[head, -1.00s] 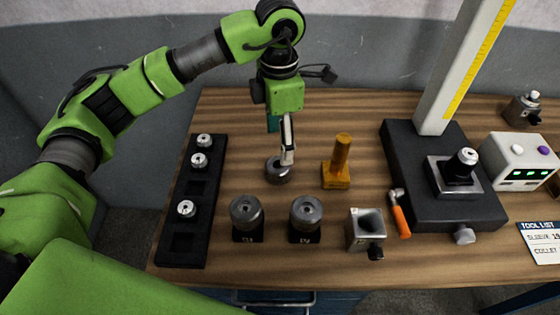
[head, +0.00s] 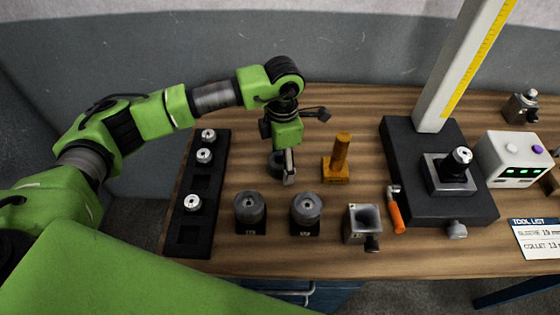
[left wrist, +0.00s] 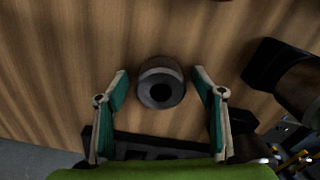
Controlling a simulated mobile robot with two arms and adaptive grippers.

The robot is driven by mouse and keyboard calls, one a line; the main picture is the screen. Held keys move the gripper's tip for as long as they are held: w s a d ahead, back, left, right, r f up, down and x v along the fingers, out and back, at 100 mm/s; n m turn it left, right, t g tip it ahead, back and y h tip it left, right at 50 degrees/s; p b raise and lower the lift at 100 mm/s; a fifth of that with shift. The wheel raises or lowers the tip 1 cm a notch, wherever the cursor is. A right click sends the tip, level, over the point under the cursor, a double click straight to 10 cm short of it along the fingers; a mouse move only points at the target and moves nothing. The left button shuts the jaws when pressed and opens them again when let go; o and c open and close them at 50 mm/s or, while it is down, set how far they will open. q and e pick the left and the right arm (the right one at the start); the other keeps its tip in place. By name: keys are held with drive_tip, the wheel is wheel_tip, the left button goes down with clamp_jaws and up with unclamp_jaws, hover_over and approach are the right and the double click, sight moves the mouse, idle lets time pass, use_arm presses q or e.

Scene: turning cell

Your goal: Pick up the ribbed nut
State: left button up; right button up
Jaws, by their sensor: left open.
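The ribbed nut (head: 275,165) is a dark grey ring on the wooden table, partly hidden behind my left gripper in the head view. In the left wrist view the nut (left wrist: 161,82) shows whole, with a dark round hole, between the two fingers and a little beyond their tips. My left gripper (head: 288,178) points down close over the nut. Its fingers (left wrist: 160,82) are spread, with teal inner pads and a gap on both sides of the nut. My right gripper is not in view.
A black rack (head: 203,180) with several holders stands left. Two grey round pieces (head: 250,207) (head: 306,208) on black stands are in front. An amber post (head: 340,155) stands right of the nut. A metal block (head: 361,224), orange-handled tool (head: 396,215) and black measuring base (head: 405,145) are farther right.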

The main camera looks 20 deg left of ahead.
use_arm(q)
drive_tip(key=c, duration=1.3)
drive_tip(key=shift+o, duration=0.2)
drive_tip(key=shift+r, duration=0.1)
